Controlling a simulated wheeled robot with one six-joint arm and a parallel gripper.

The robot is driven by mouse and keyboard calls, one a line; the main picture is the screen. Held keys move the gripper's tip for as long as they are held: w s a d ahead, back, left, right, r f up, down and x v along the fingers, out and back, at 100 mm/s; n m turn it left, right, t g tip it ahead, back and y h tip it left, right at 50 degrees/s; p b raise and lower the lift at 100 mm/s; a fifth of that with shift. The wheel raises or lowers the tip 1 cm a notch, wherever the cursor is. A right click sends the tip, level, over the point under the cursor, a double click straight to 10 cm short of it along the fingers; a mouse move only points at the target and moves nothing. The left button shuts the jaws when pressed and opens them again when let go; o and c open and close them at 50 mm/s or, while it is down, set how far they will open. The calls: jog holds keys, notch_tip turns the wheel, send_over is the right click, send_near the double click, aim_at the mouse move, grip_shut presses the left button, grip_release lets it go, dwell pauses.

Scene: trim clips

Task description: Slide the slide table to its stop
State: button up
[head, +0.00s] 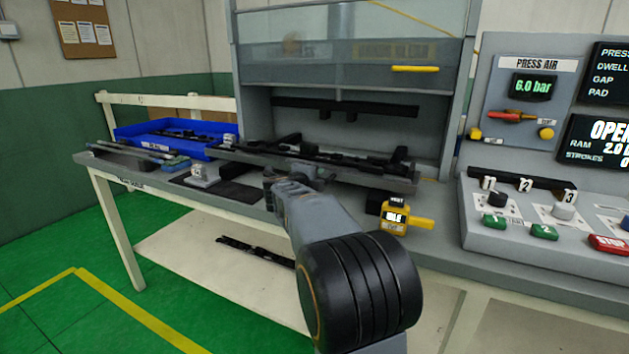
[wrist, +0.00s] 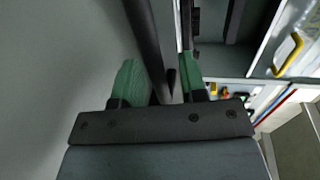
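The slide table (head: 402,184) is a grey plate in front of the press opening in the head view, with a long black trim part (head: 345,157) and dark fixtures on it. My gripper (wrist: 159,68) has green fingers that stand apart in the wrist view. A dark bar (wrist: 146,35) passes between them, close to the left finger, with a gap towards the right finger. I cannot tell if it touches. In the head view my arm reaches to the front of the slide table, and its own wrist hides the fingertips.
A blue bin (head: 135,138) with black parts stands at the left of the bench. A yellow gauge (head: 397,219) lies right of my arm. The press guard (head: 350,58) with a yellow handle (head: 415,69) is raised. A control panel (head: 545,235) with buttons is at right.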

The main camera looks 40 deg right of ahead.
jog(key=shift+c, duration=0.5)
grip_shut()
